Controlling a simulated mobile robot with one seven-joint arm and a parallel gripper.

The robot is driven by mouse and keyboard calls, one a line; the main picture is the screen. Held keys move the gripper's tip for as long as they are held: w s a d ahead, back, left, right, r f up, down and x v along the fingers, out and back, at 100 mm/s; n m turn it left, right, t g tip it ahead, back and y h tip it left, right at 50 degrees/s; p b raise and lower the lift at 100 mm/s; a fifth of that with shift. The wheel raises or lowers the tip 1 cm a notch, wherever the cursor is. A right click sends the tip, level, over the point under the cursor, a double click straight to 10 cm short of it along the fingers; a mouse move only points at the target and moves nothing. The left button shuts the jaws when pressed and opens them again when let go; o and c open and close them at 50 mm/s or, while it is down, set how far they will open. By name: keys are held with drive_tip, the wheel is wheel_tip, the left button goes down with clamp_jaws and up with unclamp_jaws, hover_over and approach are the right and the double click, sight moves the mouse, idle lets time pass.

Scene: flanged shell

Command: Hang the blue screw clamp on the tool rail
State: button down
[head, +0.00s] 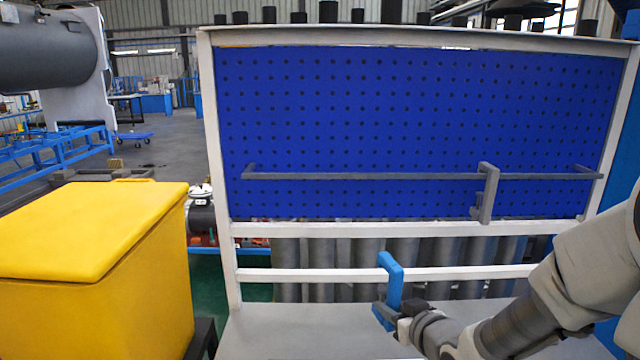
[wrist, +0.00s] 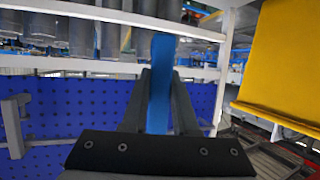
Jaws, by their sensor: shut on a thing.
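The blue screw clamp (head: 391,280) is held by my gripper (head: 394,318) in the head view, with its hooked top pointing up. In the wrist view the clamp (wrist: 161,85) stands between the two dark fingers of my gripper (wrist: 160,100), which are shut on it. Part of the clamp is hidden by my gripper. The tool rail (head: 350,176) is a grey horizontal bar in front of the blue pegboard. The clamp is below the rail and apart from it, in front of the white lower crossbar.
A grey clamp (head: 487,190) hangs on the right part of the rail; it also shows in the wrist view (wrist: 14,125). The rail left of it is bare. A yellow bin (head: 90,240) stands at the left. White frame bars (head: 330,229) run below the pegboard (head: 400,110).

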sight(397, 267)
wheel_tip(397, 267, up, 10)
drive_tip(key=p, duration=0.7)
drive_tip(key=shift+f+p, duration=0.15)
drive_tip(key=shift+p, duration=0.25)
